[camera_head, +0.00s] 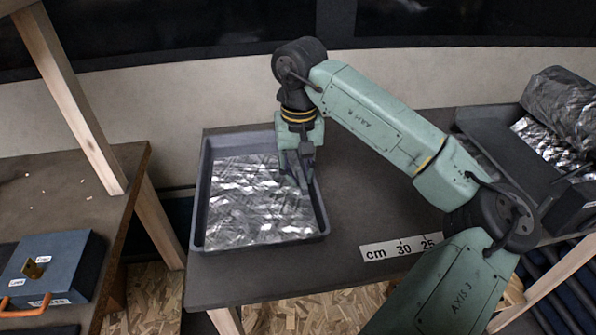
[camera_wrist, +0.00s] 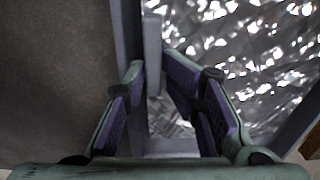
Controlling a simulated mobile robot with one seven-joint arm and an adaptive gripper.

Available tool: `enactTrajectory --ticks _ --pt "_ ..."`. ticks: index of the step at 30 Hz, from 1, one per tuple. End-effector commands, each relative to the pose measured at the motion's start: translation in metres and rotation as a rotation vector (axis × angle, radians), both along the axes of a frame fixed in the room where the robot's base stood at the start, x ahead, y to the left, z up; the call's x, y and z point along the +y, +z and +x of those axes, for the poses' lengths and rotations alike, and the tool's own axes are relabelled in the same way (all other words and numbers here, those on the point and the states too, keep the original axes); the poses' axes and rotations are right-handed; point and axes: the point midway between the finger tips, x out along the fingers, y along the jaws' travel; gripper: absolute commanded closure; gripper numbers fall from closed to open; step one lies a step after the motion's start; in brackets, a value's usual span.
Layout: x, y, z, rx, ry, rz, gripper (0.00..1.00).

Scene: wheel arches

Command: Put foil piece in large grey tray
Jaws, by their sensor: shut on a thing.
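The large grey tray (camera_head: 322,222) sits on the dark table. The crinkled silver foil piece (camera_head: 250,205) lies inside it, covering most of its floor. My gripper (camera_head: 303,180) reaches down at the tray's right side, over the foil's right edge. In the wrist view my gripper (camera_wrist: 165,105) has a narrow grey bar (camera_wrist: 152,50) between its fingers, close beside the tray wall (camera_wrist: 124,40). The foil (camera_wrist: 240,50) shows to the right of the bar. The fingers are shut on this bar, which seems to belong to the foil piece; the exact contact is partly hidden.
A dark tray (camera_head: 490,125) with foil and a large foil-covered roll (camera_head: 562,100) stands at the right. A scale label (camera_head: 400,247) lies near the table's front edge. A blue box (camera_head: 50,268) sits on the left bench, across a gap. Bare table lies right of the grey tray.

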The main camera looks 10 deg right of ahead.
Motion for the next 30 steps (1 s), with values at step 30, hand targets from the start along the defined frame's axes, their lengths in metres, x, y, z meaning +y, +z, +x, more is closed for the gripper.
enactTrajectory --ticks 30 --pt "-0.002 0.109 0.000 0.000 -0.002 -0.004 0.81"
